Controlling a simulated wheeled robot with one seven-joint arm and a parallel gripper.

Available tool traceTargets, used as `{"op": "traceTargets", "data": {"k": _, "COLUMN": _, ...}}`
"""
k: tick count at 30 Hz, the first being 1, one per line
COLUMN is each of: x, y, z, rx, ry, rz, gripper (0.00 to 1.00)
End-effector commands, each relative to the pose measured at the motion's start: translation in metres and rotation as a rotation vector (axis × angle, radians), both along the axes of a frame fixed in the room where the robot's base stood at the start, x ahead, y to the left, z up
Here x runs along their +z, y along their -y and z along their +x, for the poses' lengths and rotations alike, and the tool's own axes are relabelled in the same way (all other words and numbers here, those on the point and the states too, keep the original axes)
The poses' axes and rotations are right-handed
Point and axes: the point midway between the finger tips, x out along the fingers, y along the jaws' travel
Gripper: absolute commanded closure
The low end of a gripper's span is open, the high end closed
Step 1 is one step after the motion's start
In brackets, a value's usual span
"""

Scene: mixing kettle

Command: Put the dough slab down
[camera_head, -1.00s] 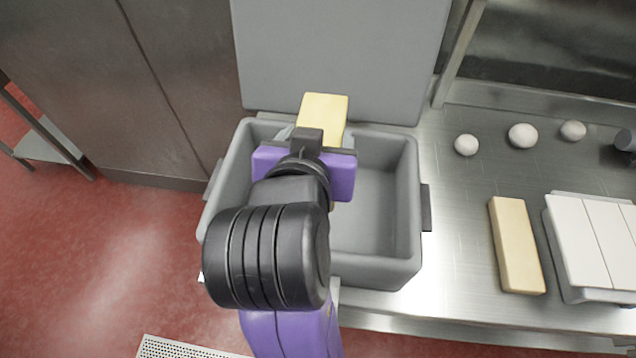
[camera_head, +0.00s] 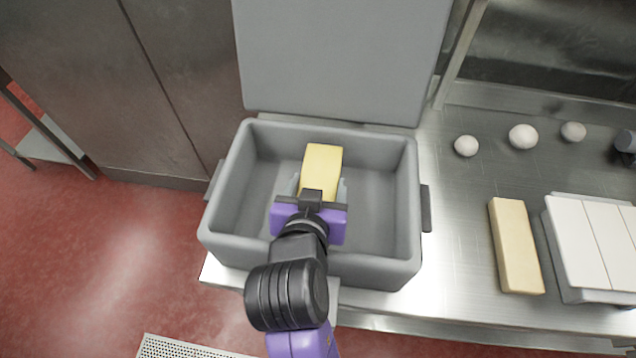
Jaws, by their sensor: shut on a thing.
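A pale yellow dough slab (camera_head: 321,170) is held in my gripper (camera_head: 318,190), which is shut on it. The slab and the gripper are over the inside of an open grey bin (camera_head: 378,270). Whether the slab touches the bin floor cannot be told. My purple and black wrist hides the near end of the slab. A second, similar slab (camera_head: 517,245) lies on the steel counter to the right of the bin.
The bin's grey lid (camera_head: 340,60) stands raised behind it. Three whitish balls (camera_head: 523,137) lie on the counter (camera_head: 455,215). A tray of white bars (camera_head: 590,240) is at the far right. The bin floor looks bare around the slab.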

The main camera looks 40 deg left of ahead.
Motion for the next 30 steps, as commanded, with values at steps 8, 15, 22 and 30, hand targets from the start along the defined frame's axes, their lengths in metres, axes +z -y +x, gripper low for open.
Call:
{"op": "traceTargets", "data": {"k": 8, "x": -0.002, "y": 0.0, "z": 0.001, "rx": 0.0, "ry": 0.003, "rz": 0.003, "gripper": 1.0}}
{"op": "traceTargets", "data": {"k": 15, "x": -0.008, "y": 0.0, "z": 0.001, "rx": 0.0, "ry": 0.003, "rz": 0.003, "gripper": 1.0}}
{"op": "traceTargets", "data": {"k": 22, "x": -0.012, "y": 0.0, "z": 0.0, "rx": 0.0, "ry": 0.0, "rz": 0.0, "gripper": 0.31}}
{"op": "traceTargets", "data": {"k": 30, "x": -0.012, "y": 0.0, "z": 0.0, "rx": 0.0, "ry": 0.0, "rz": 0.0, "gripper": 0.13}}
